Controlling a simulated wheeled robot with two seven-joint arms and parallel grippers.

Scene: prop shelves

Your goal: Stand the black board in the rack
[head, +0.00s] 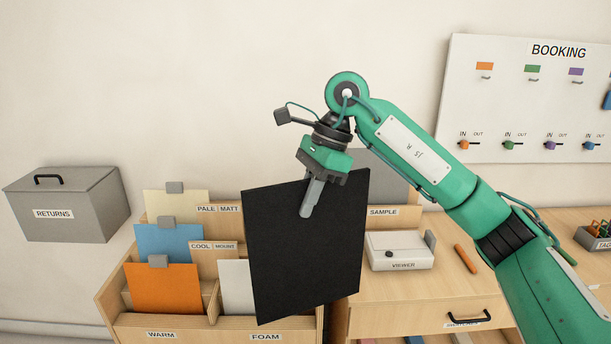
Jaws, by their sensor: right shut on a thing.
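The black board (300,260) is a flat dark panel, held upright and slightly tilted in front of the right part of the rack. My right gripper (308,208) is shut on its upper edge, with a finger over its front face. The wooden rack (165,322) stands below and behind the board. Its labels read WARM, FOAM, COOL and PALE. An orange board (162,290), a blue board (168,243), a cream board (178,206) and a whitish board (236,285) stand in it. The black board hides part of the rack. My left gripper is out of view.
A grey RETURNS box (65,205) is on the left. A grey panel (385,180) stands behind the SAMPLE label. Right of the board are a white VIEWER box (400,251) and an orange stick (465,258) on a wooden cabinet. A BOOKING board (530,95) hangs on the wall.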

